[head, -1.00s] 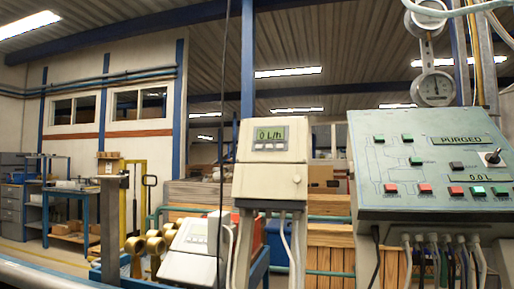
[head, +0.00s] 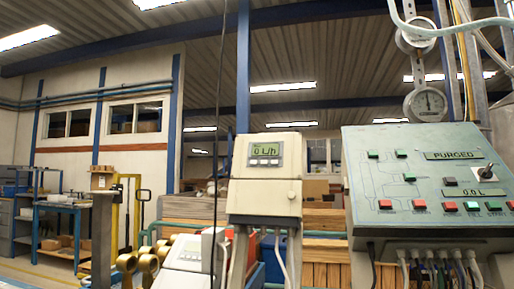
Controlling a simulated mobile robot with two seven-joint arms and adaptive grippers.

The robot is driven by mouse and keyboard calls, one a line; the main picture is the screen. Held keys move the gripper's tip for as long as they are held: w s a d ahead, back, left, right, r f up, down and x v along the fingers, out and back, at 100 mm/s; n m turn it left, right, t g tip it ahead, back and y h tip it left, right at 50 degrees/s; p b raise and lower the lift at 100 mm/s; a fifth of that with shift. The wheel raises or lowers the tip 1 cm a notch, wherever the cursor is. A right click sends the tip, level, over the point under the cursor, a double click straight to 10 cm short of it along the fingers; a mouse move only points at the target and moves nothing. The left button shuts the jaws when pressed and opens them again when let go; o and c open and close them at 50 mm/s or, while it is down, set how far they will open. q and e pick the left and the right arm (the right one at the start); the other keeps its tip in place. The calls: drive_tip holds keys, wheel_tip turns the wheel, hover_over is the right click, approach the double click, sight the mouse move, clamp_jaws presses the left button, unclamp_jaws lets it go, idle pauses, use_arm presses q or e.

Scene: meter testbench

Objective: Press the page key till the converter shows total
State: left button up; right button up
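The converter (head: 265,177) is a cream box on a post in the middle of the head view. Its small green display (head: 264,148) reads "0 L/h". A row of small keys (head: 264,162) sits just under the display; which one is the page key is too small to tell. Neither of my grippers shows in the head view.
A grey-green control panel (head: 408,216) with coloured buttons stands at the right, showing "PURGED" and "0.0 L". A round gauge (head: 426,103) hangs above it. A second cream device (head: 188,254) sits lower left of the converter. A dark cable hangs between them.

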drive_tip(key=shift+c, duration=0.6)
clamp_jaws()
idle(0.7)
